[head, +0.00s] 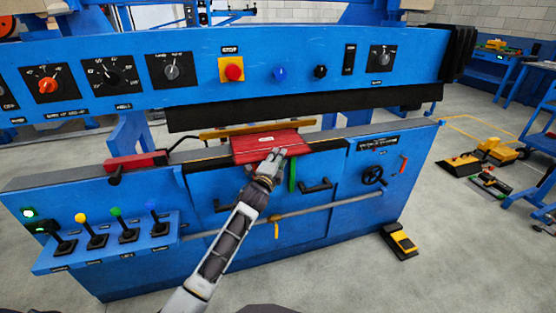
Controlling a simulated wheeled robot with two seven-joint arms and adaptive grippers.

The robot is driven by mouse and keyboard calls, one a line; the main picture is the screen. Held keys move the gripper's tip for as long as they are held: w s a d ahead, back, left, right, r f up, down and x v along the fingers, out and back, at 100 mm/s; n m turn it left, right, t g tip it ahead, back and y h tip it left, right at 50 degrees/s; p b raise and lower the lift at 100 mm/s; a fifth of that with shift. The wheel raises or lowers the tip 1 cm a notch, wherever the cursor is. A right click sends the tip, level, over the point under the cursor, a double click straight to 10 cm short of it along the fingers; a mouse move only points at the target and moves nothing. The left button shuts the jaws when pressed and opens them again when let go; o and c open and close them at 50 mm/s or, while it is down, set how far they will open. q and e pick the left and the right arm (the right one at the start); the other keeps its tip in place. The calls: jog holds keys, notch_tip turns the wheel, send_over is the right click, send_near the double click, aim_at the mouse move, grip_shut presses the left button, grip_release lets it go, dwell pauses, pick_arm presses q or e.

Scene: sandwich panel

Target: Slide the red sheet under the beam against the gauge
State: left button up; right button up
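The red sheet (262,147) lies flat on the bed of the blue press, under or just in front of the dark beam (300,106). A yellow-brown bar (258,128), which looks like the gauge, runs behind the sheet. The sheet's far edge looks close to the bar; I cannot tell whether they touch. My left gripper (273,158) is at the sheet's front edge, right of its middle, and overlaps it in the picture. Its fingers are too small to show whether they grip the sheet. My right gripper is not in view.
A red clamp-like block (136,162) with a black handle sits on the bed to the left. A green handle (293,174) hangs just right of my gripper. Levers (93,232) stand at lower left. A handwheel (373,175) is at right, and a yellow-black pedal (398,241) lies on the floor.

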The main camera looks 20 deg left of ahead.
pick_arm(q)
jog(key=s, duration=1.2)
jog(key=shift+a, duration=0.2)
dwell(0.5)
jog(key=shift+f, duration=0.15)
dwell(0.4)
